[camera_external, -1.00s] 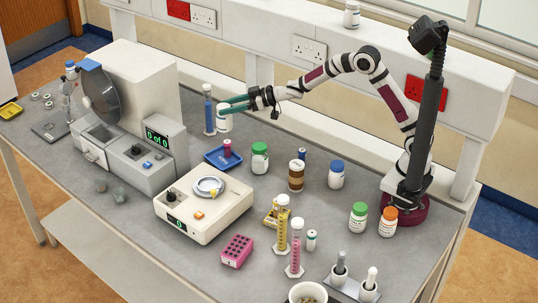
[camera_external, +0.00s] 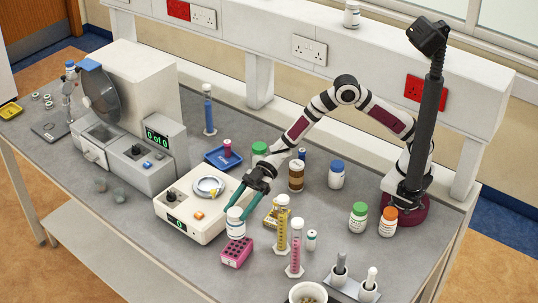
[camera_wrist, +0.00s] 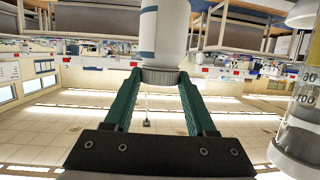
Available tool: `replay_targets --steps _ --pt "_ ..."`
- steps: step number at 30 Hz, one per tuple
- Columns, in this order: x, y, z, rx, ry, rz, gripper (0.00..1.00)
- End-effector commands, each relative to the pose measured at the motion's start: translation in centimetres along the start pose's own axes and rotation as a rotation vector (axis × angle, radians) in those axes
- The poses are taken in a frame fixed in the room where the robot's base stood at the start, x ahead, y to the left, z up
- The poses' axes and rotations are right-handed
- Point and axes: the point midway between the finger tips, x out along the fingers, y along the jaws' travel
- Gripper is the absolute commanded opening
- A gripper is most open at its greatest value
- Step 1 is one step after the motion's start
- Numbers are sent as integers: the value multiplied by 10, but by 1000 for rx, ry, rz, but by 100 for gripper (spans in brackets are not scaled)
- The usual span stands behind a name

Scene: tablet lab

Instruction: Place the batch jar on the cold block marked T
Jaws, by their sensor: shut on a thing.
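My gripper (camera_external: 242,204) is shut on a white jar (camera_external: 236,224) with a pale label, near the balance's front right corner. In the wrist view the green fingers (camera_wrist: 160,100) grip the jar's ridged cap, and the white, blue-banded body (camera_wrist: 161,35) extends away from them. The jar appears just above a pink block with dark holes (camera_external: 236,253); its exact height is unclear. No T marking is readable on either block, so I cannot tell which one is the cold block.
The cream balance (camera_external: 190,229) carries a ring-shaped dish. Yellow (camera_external: 282,230) and pink (camera_external: 296,255) cylinders stand close right of my gripper. A green-capped jar (camera_external: 259,151) and a brown jar (camera_external: 296,176) are behind. The bench left of the pink block is clear.

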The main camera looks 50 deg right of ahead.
Motion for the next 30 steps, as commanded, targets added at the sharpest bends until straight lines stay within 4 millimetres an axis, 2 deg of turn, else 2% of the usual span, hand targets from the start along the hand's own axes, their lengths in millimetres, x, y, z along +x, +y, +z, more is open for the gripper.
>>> replay_targets --steps 2,6,9,20,21,25,30 --pt "9 -3 4 -1 0 -1 0" --pt "19 -3 30 3 -2 1 0" --pt "22 -3 41 0 -1 1 0" --pt "23 -3 45 0 0 2 0" --pt "23 -3 45 -1 0 2 62" --pt "23 -3 45 0 0 2 85" --pt "22 -3 45 0 0 2 86"
